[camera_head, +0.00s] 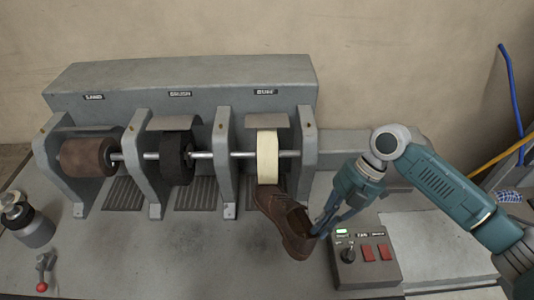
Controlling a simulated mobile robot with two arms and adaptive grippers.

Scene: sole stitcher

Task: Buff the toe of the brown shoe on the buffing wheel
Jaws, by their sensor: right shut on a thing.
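The brown shoe (287,226) is in my right gripper (322,228), whose fingers are shut on its heel end at the right. The toe points up and left, at the lower edge of the cream buffing wheel (267,158). The toe looks touching or very close to the wheel; I cannot tell which. The wheel sits on a shaft under the BUFF label. My left gripper is not in view.
A dark brush wheel (176,158) and a brown sanding wheel (88,157) share the shaft, between grey brackets. A control box (364,256) with a lit green light, a knob and red switches stands right of the shoe. A dark jar (30,222) and red-knobbed lever (44,268) are at the left.

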